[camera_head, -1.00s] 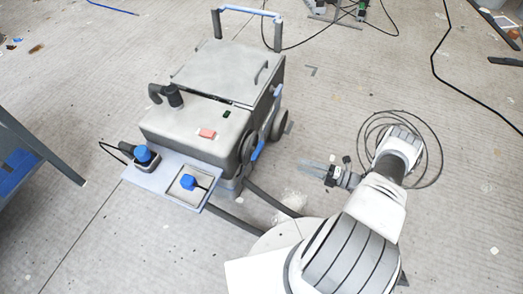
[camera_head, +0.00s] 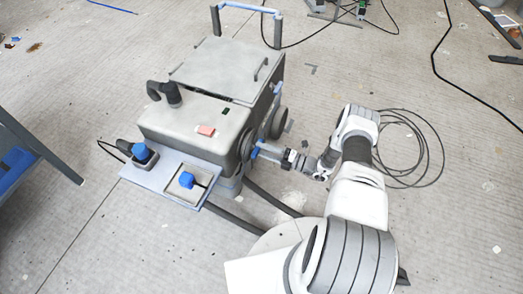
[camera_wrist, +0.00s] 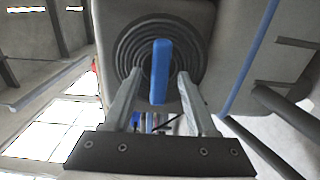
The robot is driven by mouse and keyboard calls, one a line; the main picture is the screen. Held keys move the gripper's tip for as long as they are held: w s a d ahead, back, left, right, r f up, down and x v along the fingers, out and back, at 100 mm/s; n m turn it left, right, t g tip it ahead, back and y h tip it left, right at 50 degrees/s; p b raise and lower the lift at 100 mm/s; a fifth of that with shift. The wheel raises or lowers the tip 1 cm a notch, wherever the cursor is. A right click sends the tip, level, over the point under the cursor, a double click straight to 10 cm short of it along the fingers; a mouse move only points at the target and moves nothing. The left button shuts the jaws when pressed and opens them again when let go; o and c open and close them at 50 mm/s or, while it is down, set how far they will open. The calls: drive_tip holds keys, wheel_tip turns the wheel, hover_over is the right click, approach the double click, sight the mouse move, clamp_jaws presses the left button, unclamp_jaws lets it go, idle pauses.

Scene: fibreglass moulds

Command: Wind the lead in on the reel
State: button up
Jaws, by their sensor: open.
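The reel is a dark ringed disc on the machine's side, facing my gripper in the wrist view (camera_wrist: 134,45). A blue handle (camera_wrist: 160,72) stands out from it, and its blue also shows in the head view (camera_head: 254,153). My gripper (camera_wrist: 158,78) is open, with one finger on each side of the handle and gaps visible between. In the head view my gripper (camera_head: 268,150) is at the machine's right side and hides much of the reel. A dark lead (camera_head: 437,160) lies in loose loops on the floor, partly behind my arm.
The grey wheeled machine (camera_head: 190,125) has a lid, a red button and a black hose stub. Another black cable (camera_head: 455,92) crosses the floor at upper right. Open floor lies around the machine.

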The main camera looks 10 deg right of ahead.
drive_tip(key=shift+w+a, duration=0.25)
drive_tip(key=shift+a, duration=0.15)
clamp_jaws()
idle(1.3)
